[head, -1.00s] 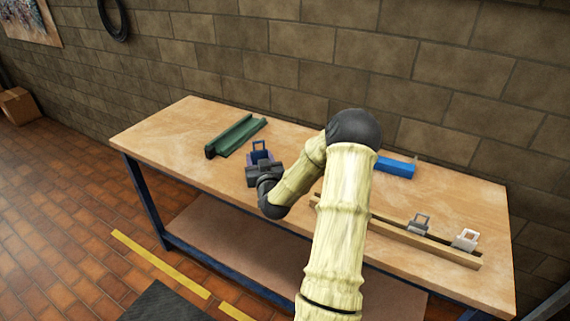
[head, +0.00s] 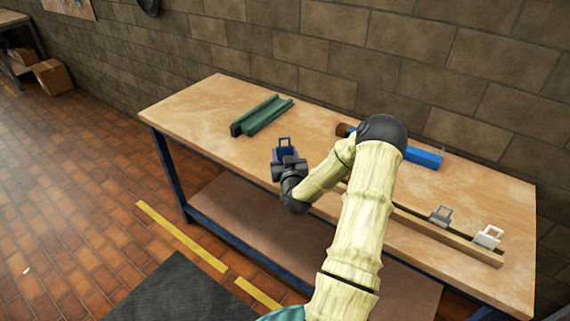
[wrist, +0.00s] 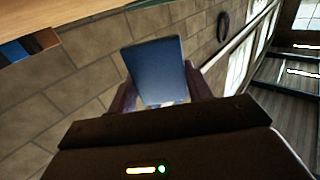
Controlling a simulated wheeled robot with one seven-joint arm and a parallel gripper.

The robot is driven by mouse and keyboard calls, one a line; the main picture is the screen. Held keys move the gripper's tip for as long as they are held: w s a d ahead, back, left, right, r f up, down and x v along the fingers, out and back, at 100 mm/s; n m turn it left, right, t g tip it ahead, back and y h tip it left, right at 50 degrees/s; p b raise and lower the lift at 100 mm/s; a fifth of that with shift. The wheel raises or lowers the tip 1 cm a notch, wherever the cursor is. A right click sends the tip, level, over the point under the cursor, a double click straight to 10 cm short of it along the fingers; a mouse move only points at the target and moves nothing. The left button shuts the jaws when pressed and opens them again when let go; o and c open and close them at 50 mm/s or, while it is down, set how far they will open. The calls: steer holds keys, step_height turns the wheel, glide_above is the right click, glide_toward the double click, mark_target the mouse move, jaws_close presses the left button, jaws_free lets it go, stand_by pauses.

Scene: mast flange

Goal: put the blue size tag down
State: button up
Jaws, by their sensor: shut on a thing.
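In the wrist view the tag's flat blue face (wrist: 155,70) stands between the two fingers of my gripper (wrist: 160,92). Whether the tag touches the bench top cannot be told.
A green channel-shaped tray (head: 264,114) lies at the bench's back left. A blue block (head: 423,157) and a brown piece (head: 344,129) lie near the back, partly behind my arm. Bare bench top (head: 195,108) shows left of the green tray.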

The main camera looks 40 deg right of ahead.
steer(key=shift+f, duration=2.1)
steer(key=shift+f, duration=0.2)
steer(key=o, duration=1)
steer(key=shift+r, duration=0.1)
